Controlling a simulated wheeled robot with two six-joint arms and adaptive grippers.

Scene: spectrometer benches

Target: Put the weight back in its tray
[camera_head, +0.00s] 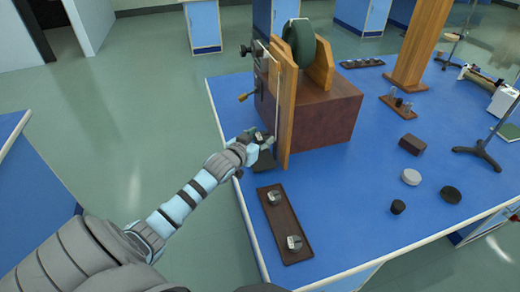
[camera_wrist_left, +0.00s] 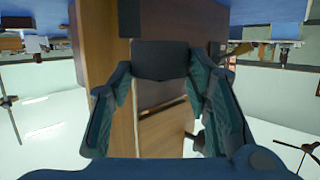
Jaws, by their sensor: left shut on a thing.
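My left gripper (camera_head: 262,142) reaches in from the left, at the near left edge of the blue bench, beside the wooden upright of the apparatus. It is shut on a dark block-like thing (camera_wrist_left: 160,60), apparently the weight, seen between the fingers in the left wrist view. Its details are mostly hidden in the head view. A long dark brown tray (camera_head: 284,222) lies on the bench nearer to me, with two small silvery weights (camera_head: 273,197) (camera_head: 294,243) toward its ends and bare wood between them. My right gripper is not in view.
The apparatus, a wheel on a brown box (camera_head: 330,112), stands right beside the gripper. Dark and pale discs (camera_head: 411,177), a dark block (camera_head: 412,144) and a tray of small cylinders (camera_head: 404,108) lie to the right.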

